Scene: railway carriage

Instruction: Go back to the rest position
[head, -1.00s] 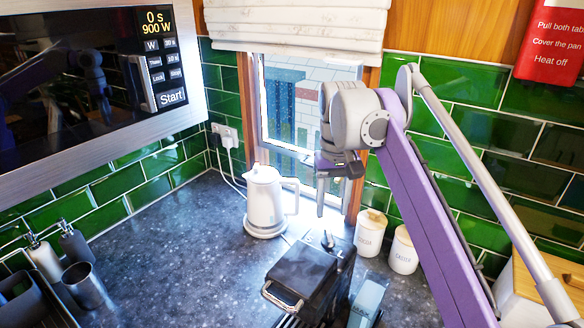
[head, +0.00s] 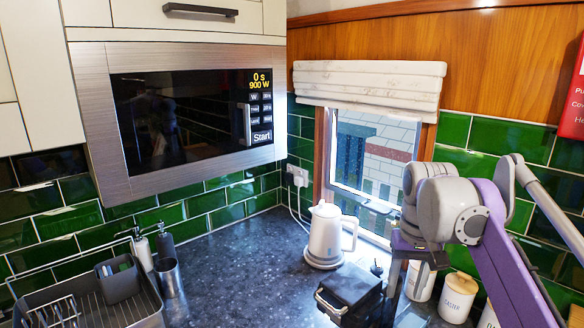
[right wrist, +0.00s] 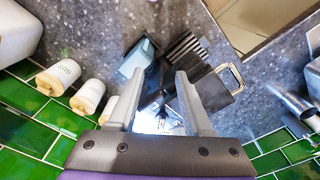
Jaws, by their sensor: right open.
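My right gripper (head: 394,280) hangs from the purple arm at the right of the head view, its fingers pointing down over the counter. It is to the right of the white kettle (head: 325,237) and close to the black sandwich-press-like appliance (head: 350,290). In the right wrist view the two grey fingers (right wrist: 156,78) stand apart with nothing held between them. The black appliance (right wrist: 215,92) and a blue-grey container (right wrist: 138,57) show beyond the fingertips. My left gripper is not in view.
White lidded canisters (head: 458,296) stand along the tiled wall by the window (head: 365,150). A microwave (head: 190,110) hangs over the counter at left. A dish rack (head: 130,310), soap bottles and a metal cup (head: 169,276) stand at lower left. The counter (head: 240,260) between rack and kettle is clear.

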